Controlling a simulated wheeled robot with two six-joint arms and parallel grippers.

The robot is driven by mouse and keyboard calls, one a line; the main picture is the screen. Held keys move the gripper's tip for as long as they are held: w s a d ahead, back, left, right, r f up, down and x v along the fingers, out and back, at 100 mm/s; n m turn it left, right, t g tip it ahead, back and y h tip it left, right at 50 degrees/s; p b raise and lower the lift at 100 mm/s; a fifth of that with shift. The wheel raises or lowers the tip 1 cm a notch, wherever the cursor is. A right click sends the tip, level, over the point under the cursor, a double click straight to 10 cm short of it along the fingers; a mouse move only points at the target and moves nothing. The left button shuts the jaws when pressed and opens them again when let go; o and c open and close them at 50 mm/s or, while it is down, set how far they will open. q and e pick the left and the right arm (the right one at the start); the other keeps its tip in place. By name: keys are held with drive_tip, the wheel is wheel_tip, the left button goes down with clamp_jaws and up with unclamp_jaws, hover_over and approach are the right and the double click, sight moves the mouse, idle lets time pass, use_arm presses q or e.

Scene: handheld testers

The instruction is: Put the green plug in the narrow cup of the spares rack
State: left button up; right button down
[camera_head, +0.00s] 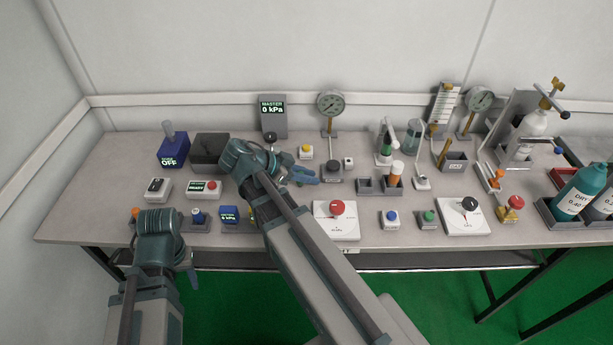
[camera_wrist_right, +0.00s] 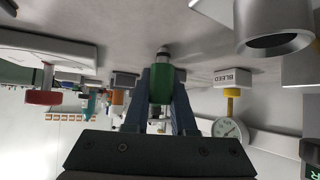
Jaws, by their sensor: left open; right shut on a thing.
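My right gripper (camera_head: 306,172) is shut on the green plug (camera_wrist_right: 160,84), which shows between its fingers in the right wrist view with a silver tip. In the head view the plug cannot be made out at the gripper. A small grey rack (camera_head: 365,187), which looks like the spares rack, stands to the right of this gripper. Its left compartment looks empty, and an orange and white cylinder (camera_head: 395,174) stands at its right. Which cup is narrow is hard to tell. My left gripper (camera_head: 188,267) is open and empty, in front of the table's front edge.
A black-knobbed post (camera_head: 270,139) and a yellow-button box (camera_head: 305,152) stand behind the right gripper. A dark round device (camera_head: 333,172) lies between it and the rack. A red-dial box (camera_head: 337,226) stands in front. A bottle with a green band (camera_head: 385,148) stands behind the rack.

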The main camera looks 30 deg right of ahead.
wheel_tip(320, 180, up, 10)
drive_tip(key=p, duration=0.9)
drive_tip(key=shift+f, duration=0.15)
